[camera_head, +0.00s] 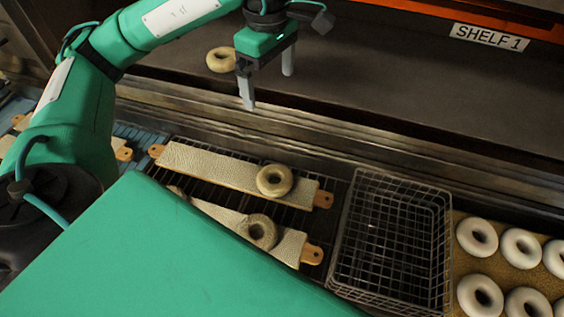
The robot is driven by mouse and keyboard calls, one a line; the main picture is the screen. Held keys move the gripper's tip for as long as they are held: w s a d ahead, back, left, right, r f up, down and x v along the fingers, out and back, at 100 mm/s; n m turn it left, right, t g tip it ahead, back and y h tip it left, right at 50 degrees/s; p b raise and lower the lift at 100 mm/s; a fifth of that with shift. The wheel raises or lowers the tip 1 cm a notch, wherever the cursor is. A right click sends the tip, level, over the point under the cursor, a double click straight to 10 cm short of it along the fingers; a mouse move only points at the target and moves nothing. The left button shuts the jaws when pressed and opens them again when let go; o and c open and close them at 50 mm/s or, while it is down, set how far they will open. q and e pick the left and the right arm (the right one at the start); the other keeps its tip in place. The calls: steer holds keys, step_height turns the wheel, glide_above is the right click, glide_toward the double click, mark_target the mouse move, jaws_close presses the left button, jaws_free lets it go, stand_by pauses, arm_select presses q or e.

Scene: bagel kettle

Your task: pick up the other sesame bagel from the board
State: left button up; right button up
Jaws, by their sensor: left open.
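A long board (215,167) with a pale cover lies on a wire rack, and a tan bagel (275,191) sits near its right end. A second board (290,248) lies nearer, with a darker, speckled-looking bagel (262,242) on it. Another bagel (176,191) at its left end is mostly hidden by my green body. I cannot tell the toppings for sure. My left gripper (267,88) is open and empty, fingers down, over the dark oven shelf, beyond the boards. A bagel (218,61) lies on that shelf just left of the fingers. My right gripper is out of view.
An empty wire basket (391,243) stands right of the boards. Several pale bagels (521,247) lie on a tan surface at the far right. A metal ledge (330,125) runs between shelf and boards. A "SHELF 1" label (489,37) is at the top right. The shelf's right part is clear.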

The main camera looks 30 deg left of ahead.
arm_select(q)
steer(key=b, duration=1.8)
glide_above(275, 175)
steer(key=s, duration=0.1)
step_height(275, 175, down, 18)
steer(key=f, duration=0.8)
steer(key=shift+s+d, duration=0.15)
steer(key=shift+d, duration=0.1)
steer(key=shift+f, duration=0.45)
steer(key=f, duration=0.4)
steer(key=shift+d+f+p, duration=0.1)
steer(key=shift+d+p, duration=0.1)
steer(key=shift+p, duration=0.2)
steer(key=shift+f, duration=0.4)
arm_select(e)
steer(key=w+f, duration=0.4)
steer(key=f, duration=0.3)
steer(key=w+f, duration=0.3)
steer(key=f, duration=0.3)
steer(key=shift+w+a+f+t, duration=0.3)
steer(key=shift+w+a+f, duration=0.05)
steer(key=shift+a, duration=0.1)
arm_select(q)
steer(key=c, duration=0.7)
